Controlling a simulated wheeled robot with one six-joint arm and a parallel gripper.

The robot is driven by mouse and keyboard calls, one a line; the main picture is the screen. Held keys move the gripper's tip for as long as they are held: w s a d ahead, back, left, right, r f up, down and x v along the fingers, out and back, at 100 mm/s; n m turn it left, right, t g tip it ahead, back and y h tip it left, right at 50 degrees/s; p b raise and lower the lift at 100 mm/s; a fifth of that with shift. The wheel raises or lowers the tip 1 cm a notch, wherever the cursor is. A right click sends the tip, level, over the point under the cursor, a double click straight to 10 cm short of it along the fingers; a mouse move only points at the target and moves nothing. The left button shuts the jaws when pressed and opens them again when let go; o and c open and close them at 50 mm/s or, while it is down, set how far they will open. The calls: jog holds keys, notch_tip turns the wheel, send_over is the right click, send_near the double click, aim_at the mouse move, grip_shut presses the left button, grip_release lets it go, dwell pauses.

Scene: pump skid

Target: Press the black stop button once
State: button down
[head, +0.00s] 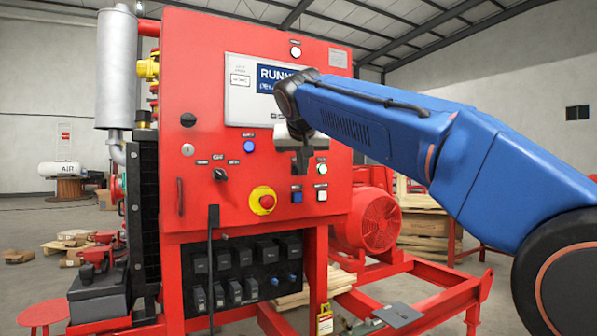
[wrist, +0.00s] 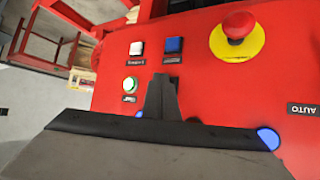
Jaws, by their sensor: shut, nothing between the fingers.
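The spot beside the green-lit push button (wrist: 130,84) and above the blue square button in the head view is covered by my gripper (head: 301,168). My gripper is shut and empty, its fingers pointing at the red panel (head: 215,60). In the wrist view the dark fingertips (wrist: 161,84) stand over the panel just below the blue square button (wrist: 173,45). Whether they touch the panel or a button, I cannot tell.
A red mushroom button on a yellow disc (head: 262,200) sits left of and below my gripper. A white button (head: 321,195) and a round blue one (head: 249,146) are near. A display (head: 252,90) is above. A black selector (head: 220,174) is further left.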

jog(key=shift+w+a, duration=0.25)
jog(key=shift+w, duration=0.05)
dwell(0.9)
dwell(0.3)
jog(key=shift+s+d, duration=0.45)
jog(key=shift+s, duration=0.25)
jog(key=s+d, duration=0.1)
jog(key=s, duration=0.1)
jog(key=s+d, duration=0.1)
jog(key=s, duration=0.1)
jog(key=shift+d, duration=0.4)
dwell(0.7)
